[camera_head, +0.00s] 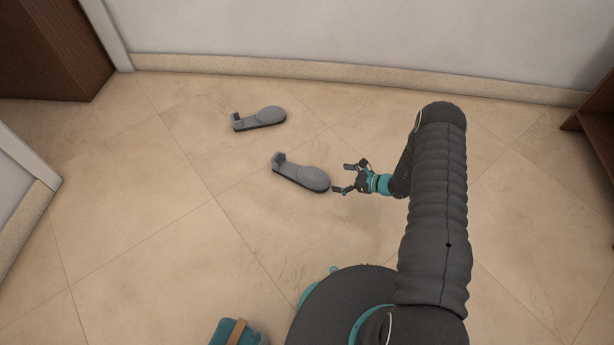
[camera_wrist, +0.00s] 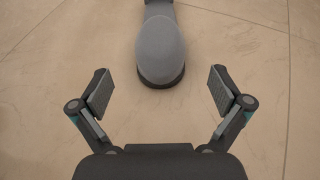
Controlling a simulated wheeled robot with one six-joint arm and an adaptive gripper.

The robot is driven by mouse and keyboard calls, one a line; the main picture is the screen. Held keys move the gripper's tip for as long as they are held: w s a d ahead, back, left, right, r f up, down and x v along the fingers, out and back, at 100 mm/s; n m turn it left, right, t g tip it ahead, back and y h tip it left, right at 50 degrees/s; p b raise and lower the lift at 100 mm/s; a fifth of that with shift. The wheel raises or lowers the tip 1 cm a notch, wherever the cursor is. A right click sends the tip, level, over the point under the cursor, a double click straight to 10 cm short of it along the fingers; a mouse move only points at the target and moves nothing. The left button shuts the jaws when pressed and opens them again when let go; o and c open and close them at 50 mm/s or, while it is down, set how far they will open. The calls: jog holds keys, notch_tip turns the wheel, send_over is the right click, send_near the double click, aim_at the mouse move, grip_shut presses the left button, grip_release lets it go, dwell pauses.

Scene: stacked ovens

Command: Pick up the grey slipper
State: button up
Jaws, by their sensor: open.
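Two grey slippers lie on the tiled floor in the head view. The nearer grey slipper (camera_head: 302,174) lies with its rounded end toward my gripper. The farther grey slipper (camera_head: 260,118) lies behind it, toward the wall. My gripper (camera_head: 344,178) is open and empty, just right of the nearer slipper's rounded end. In the wrist view, a grey slipper (camera_wrist: 160,50) shows at the top centre, its rounded end ahead of and roughly centred between the open fingers of my gripper (camera_wrist: 160,92). The slipper's other end is cut off at the top of that view.
A white wall with a beige skirting board (camera_head: 350,72) runs along the back. A dark wooden cabinet (camera_head: 45,50) stands at the upper left, and brown wooden furniture (camera_head: 598,130) at the right edge. A teal object with a tan band (camera_head: 238,333) lies at the bottom. The left floor is clear.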

aim_at(318, 175)
jog(key=x, duration=0.8)
jog(key=shift+f, duration=0.1)
jog(key=shift+b+x, duration=0.3)
jog(key=shift+x, duration=2.3)
jog(key=shift+f, duration=0.15)
jog(key=shift+c, duration=0.3)
jog(key=c, duration=1)
